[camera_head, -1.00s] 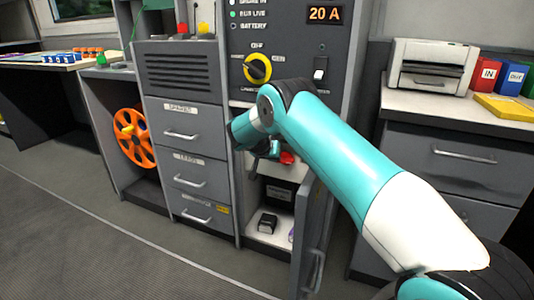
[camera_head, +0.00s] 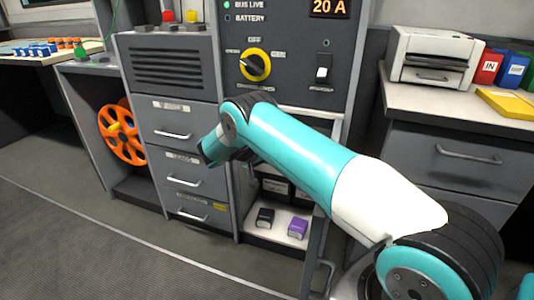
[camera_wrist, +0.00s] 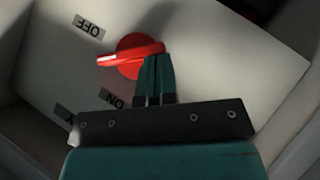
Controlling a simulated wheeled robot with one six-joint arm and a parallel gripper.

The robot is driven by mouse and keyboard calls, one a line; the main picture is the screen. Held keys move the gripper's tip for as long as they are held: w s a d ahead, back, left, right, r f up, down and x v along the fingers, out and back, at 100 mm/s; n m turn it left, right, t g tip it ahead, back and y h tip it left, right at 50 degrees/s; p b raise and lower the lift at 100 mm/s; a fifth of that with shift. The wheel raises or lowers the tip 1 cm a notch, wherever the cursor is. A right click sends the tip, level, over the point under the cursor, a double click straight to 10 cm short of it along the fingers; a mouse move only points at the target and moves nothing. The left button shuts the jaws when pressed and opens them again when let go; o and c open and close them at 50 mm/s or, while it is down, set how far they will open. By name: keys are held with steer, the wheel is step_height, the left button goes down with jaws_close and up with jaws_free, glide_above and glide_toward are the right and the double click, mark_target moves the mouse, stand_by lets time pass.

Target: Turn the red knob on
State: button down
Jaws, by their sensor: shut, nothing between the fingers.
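The red knob (camera_wrist: 135,52) shows in the wrist view on a pale panel (camera_wrist: 210,60). Its raised handle bar points left, between the OFF label (camera_wrist: 90,26) and the ON label (camera_wrist: 118,101). My gripper (camera_wrist: 157,58) is shut and empty. Its teal fingertips are at the right side of the knob, overlapping it in the picture; I cannot tell whether they touch it. In the head view, my arm reaches into the open lower compartment (camera_head: 262,234) of the grey cabinet. The knob and my fingertips are hidden there.
A yellow-ringed selector dial (camera_head: 256,65) and a switch (camera_head: 322,72) sit on the panel above. A black block (camera_head: 265,217) and a purple block (camera_head: 298,228) lie in the compartment. Drawers (camera_head: 172,122) are on the left. A printer (camera_head: 433,58) stands at right.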

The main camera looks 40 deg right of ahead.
steer(key=shift+s+d+f+b, duration=0.1)
steer(key=shift+s+f+b, duration=0.05)
steer(key=shift+f, duration=0.65)
steer(key=shift+s+d+f+b, duration=0.1)
steer(key=shift+s+f+b, duration=0.05)
steer(key=shift+f, duration=0.6)
steer(key=shift+s+f, duration=0.15)
steer(key=shift+f, duration=0.05)
stand_by(1.0)
